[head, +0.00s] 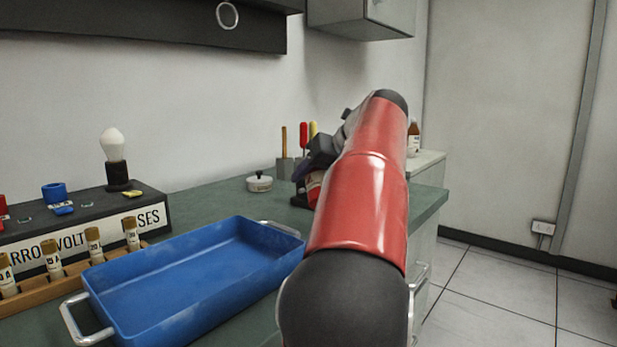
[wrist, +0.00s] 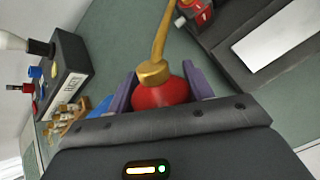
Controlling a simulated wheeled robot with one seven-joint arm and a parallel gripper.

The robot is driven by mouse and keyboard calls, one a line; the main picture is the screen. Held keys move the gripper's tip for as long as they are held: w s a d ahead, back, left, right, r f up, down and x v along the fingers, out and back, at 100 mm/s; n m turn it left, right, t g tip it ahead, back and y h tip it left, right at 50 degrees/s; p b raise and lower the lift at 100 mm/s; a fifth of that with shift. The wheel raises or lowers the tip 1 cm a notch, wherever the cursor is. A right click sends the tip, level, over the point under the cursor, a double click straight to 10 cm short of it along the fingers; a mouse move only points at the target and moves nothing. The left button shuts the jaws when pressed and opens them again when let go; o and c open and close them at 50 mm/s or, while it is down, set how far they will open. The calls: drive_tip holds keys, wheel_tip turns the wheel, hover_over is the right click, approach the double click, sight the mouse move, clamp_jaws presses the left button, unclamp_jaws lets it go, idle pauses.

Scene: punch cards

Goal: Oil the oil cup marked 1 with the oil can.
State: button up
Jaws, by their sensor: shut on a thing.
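My gripper (wrist: 160,88) is shut on the red oil can (wrist: 160,95), its purple fingers on either side of the round body. The can has a brass collar and a long brass spout pointing to the top of the wrist view. In the head view my gripper (head: 318,156) is over the far part of the green bench, largely hidden by my red arm. A red thing with a white mark (wrist: 197,12) is near the spout's right side in the wrist view. No number 1 is readable, so I cannot tell whether it is the oil cup.
A blue tray (head: 190,275) lies on the green bench. A wooden rack (head: 75,270) with several labelled tubes and a black block (head: 90,222) with a bulb stand at left. A small white lidded pot (head: 259,183) is behind the tray. A dark panel (wrist: 235,60) is at the wrist view's right.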

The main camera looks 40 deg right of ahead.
drive_tip(key=shift+r, duration=1.8)
drive_tip(key=shift+t+h+b, duration=0.4)
drive_tip(key=shift+t+b, duration=0.2)
drive_tip(key=shift+b, duration=0.5)
wheel_tip(320, 180, up, 2)
drive_tip(key=n+t+h+b, duration=0.1)
drive_tip(key=t+b, duration=0.2)
drive_tip(key=b, duration=0.2)
drive_tip(key=shift+n+t, duration=0.3)
drive_tip(key=shift+n, duration=0.1)
drive_tip(key=r+n+t+h+b, duration=0.1)
drive_tip(key=t+b, duration=0.1)
drive_tip(key=b, duration=0.1)
drive_tip(key=shift+r+t, duration=0.1)
drive_tip(key=shift+t, duration=0.2)
drive_tip(key=shift+r+t+h+b, duration=0.3)
drive_tip(key=shift+r+b, duration=0.1)
drive_tip(key=shift+r, duration=0.05)
drive_tip(key=shift+s, duration=0.1)
